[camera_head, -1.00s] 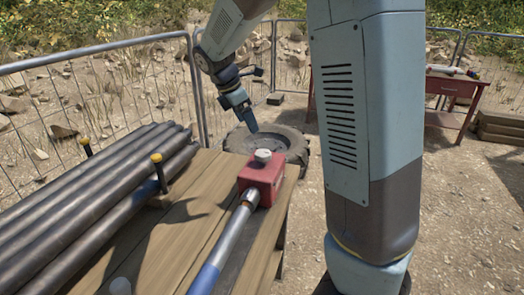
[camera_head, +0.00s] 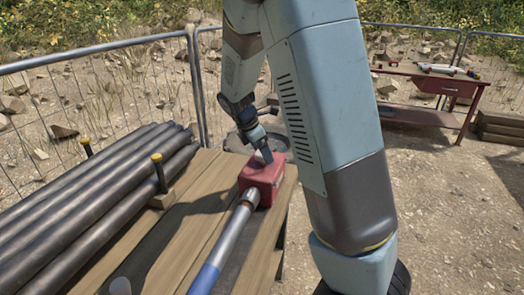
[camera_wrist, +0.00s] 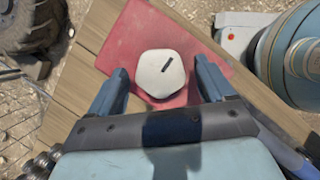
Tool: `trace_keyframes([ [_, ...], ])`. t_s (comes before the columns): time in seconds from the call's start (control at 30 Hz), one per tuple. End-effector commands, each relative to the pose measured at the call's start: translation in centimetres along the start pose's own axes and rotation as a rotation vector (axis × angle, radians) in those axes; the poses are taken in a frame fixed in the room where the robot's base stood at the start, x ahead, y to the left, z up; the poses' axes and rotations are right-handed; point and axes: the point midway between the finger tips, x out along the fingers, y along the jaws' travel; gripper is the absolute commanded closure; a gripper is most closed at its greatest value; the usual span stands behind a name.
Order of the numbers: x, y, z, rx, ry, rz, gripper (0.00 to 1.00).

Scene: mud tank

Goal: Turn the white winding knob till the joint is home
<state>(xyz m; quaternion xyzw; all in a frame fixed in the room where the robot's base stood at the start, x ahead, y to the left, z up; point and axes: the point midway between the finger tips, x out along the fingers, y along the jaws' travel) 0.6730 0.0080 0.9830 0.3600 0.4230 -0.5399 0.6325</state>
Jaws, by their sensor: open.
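The white winding knob (camera_wrist: 160,73) sits on top of a red box (camera_wrist: 126,35) and has a dark slot mark on its face. In the wrist view my gripper (camera_wrist: 160,80) is open, with one blue finger on each side of the knob and a gap at both sides. In the head view my gripper (camera_head: 266,157) points down over the red box (camera_head: 262,180) and hides the knob. A metal rod with a blue sleeve (camera_head: 228,241) runs from the box toward the front. I cannot tell how the joint inside stands.
Several dark pipes (camera_head: 95,205) lie at the left of the wooden bench (camera_head: 185,225), held by yellow-topped posts (camera_head: 157,158). A tyre (camera_head: 277,140) lies behind the bench. A mesh fence (camera_head: 110,90) stands behind. A red table (camera_head: 425,115) is at the back right.

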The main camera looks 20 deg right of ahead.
Motion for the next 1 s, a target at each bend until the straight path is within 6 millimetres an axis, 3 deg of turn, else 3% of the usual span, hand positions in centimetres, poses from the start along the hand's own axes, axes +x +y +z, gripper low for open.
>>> trace_keyframes([
  [0.27, 0.13, 0.0, 0.02, 0.001, 0.0, 0.0, 0.18],
  [0.83, 0.11, 0.02, 0.07, 0.002, 0.0, 0.001, 0.72],
  [1.0, 0.11, 0.04, 0.09, 0.009, 0.0, -0.002, 0.73],
])
